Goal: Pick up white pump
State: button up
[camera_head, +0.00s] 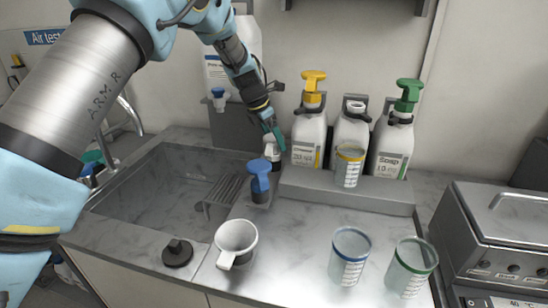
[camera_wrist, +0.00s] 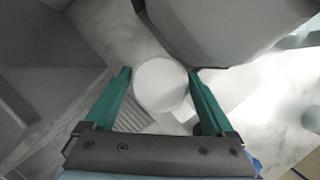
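The white pump (camera_head: 272,150) stands on the counter at the back edge of the sink, behind the blue-topped pump (camera_head: 260,178). In the wrist view its round white top (camera_wrist: 160,85) lies between my fingertips. My gripper (camera_head: 272,128) reaches down from above to the white pump. In the wrist view my gripper (camera_wrist: 160,72) has its green fingers spread, one on each side of the white top. The gaps at the sides are very small, and I cannot tell whether the fingers touch it. The pump's lower part is mostly hidden.
White bottles with a yellow pump (camera_head: 313,85) and a green pump (camera_head: 408,95) flank a pumpless bottle (camera_head: 352,135) on the shelf. A beaker (camera_head: 348,168) stands before them. The sink (camera_head: 160,195) is left.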

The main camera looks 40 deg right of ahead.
grip_shut()
dwell(0.5)
jog(key=shift+r, duration=0.15)
